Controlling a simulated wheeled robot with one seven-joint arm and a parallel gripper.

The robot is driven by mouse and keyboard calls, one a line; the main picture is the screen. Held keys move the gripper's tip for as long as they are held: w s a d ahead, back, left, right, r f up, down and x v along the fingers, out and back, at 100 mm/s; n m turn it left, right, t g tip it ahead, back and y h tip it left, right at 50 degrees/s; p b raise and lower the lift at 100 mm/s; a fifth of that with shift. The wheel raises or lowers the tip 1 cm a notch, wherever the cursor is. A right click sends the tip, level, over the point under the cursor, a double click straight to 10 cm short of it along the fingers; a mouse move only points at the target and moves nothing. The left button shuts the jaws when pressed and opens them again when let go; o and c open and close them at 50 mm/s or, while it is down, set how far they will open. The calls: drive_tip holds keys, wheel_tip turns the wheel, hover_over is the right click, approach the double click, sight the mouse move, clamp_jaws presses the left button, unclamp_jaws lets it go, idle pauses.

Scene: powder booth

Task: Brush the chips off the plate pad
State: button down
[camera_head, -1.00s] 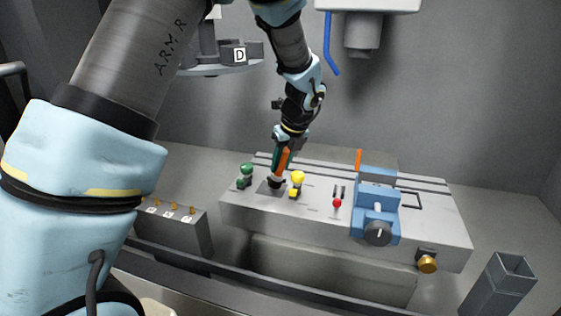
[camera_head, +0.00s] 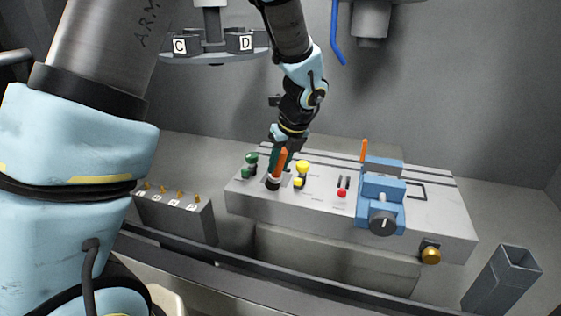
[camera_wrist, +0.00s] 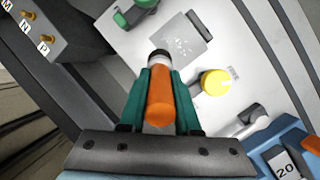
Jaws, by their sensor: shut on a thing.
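My gripper (camera_wrist: 160,95) is shut on an orange-handled brush (camera_wrist: 159,108), its green fingers on both sides of the handle. The brush's dark lower end with a light band points down toward the table, next to the plate pad (camera_wrist: 170,32). The pad is a grey square with pale chips (camera_wrist: 178,44) scattered over its middle. In the head view my gripper (camera_head: 279,158) and the orange handle (camera_head: 281,161) stand over the left part of the grey table (camera_head: 330,215), hiding most of the pad. I cannot tell whether the bristles touch the surface.
A green knob (camera_head: 250,164) stands left of the brush and a yellow knob (camera_head: 302,169) right of it. A blue vise (camera_head: 381,195) with a dark dial and a red button (camera_head: 342,193) lie further right. An open grey bin (camera_head: 505,278) stands at lower right.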

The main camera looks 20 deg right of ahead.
wheel_tip(320, 180, up, 3)
drive_tip(key=p, duration=0.2)
drive_tip(key=shift+f+p, duration=0.2)
drive_tip(key=shift+p, duration=0.1)
drive_tip(key=shift+r, duration=1.75)
drive_tip(key=shift+r, duration=0.1)
drive_tip(key=shift+r, duration=1.4)
drive_tip(key=shift+w, duration=0.15)
